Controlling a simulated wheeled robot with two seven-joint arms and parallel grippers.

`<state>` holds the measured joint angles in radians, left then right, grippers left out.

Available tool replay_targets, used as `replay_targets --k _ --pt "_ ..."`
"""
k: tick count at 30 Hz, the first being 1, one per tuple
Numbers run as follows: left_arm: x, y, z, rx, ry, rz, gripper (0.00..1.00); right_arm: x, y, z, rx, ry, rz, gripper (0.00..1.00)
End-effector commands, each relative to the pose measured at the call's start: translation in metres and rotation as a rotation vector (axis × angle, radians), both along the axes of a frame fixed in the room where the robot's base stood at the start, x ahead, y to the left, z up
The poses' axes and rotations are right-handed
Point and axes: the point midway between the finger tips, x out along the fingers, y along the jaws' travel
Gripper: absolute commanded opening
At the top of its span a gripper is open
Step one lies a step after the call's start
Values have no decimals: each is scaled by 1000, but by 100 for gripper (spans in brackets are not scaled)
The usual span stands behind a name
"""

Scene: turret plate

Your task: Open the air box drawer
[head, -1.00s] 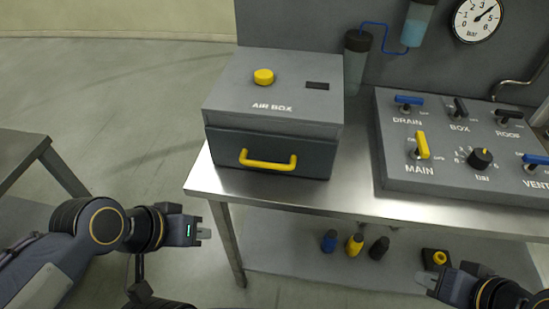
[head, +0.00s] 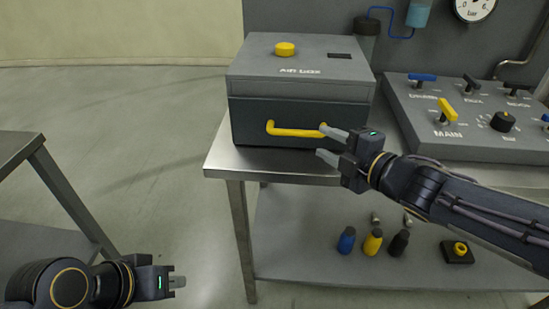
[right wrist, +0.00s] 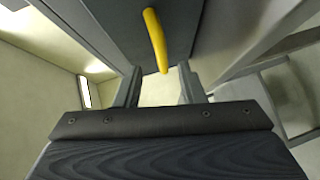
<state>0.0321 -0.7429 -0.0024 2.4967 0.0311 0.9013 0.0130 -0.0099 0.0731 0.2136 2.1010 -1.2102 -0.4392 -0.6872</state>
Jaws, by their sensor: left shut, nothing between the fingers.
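The air box (head: 300,85) is a grey box on the steel table, with a dark drawer front (head: 290,118) that looks closed. A yellow bar handle (head: 295,130) runs across the drawer front. My right gripper (head: 328,144) is open in front of the drawer, near the handle's right end. In the right wrist view the handle (right wrist: 155,40) lies ahead, its near end close to the gap between the open fingers (right wrist: 160,88). I cannot tell if they touch it. My left gripper (head: 178,282) is shut and empty, low at the left, away from the box.
The steel table (head: 225,155) carries a control panel (head: 460,140) with switches to the right. On the lower shelf stand blue (head: 346,240), yellow (head: 373,242) and black (head: 399,243) bottles, and a black block with a yellow ring (head: 458,252).

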Motion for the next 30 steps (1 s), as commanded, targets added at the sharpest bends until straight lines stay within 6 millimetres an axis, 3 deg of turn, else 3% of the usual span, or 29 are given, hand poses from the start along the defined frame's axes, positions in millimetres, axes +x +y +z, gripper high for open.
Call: replay_targets --k 5,15,28,30 --pt "0 0 -7 0 0 0 0 6 19 -5 -17 -39 59 36" --pt "0 0 -21 0 0 0 0 42 56 -12 -14 -35 54 36" --pt "0 0 -23 0 0 0 0 52 65 -12 -14 -35 50 36" --pt "0 0 -23 0 0 0 0 52 65 -13 -15 -34 50 29"
